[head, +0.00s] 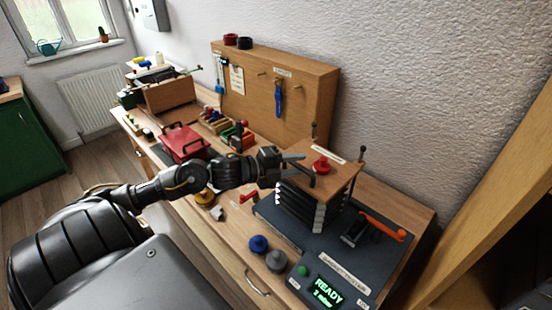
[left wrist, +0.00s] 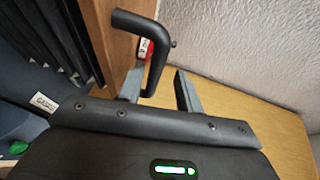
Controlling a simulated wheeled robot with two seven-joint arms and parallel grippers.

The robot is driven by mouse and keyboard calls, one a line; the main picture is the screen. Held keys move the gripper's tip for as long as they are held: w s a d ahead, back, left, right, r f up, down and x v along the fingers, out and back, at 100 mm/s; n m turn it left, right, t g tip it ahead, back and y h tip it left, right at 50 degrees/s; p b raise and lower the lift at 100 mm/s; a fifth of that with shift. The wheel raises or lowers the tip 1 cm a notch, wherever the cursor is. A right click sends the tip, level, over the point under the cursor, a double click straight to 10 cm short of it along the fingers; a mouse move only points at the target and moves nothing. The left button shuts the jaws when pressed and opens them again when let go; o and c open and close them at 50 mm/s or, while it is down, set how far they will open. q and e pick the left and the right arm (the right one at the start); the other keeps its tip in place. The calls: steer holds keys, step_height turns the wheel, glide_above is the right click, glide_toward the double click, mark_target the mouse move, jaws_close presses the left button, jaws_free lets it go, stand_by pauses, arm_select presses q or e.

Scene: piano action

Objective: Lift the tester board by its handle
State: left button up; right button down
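The tester board (head: 341,178) is a wooden plate with a label and a red knob (head: 321,165), level on top of a stack of black and white layers (head: 297,205). Its black bent handle (left wrist: 152,48) shows large in the left wrist view, standing off the wooden board (left wrist: 112,30). My left gripper (head: 299,166) is at the board's left edge. In the left wrist view its two fingers (left wrist: 159,84) are apart, with the handle's lower end seen between them. Contact cannot be told. My right gripper is out of view.
The dark tester base (head: 310,250) carries an orange-handled lever (head: 382,227) and a lit READY display (head: 328,291). Blue (head: 259,244) and grey (head: 276,261) knobs stand in front. A red box (head: 183,143) and a wooden tool panel (head: 310,100) are farther back. Posts rise behind the board.

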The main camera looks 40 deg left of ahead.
arm_select(q)
steer(key=b+v, duration=0.1)
steer(key=v, duration=0.6)
steer(key=shift+s, duration=0.3)
steer(key=shift+a+r, duration=0.1)
steer(key=shift+a, duration=0.05)
stand_by(1.0)
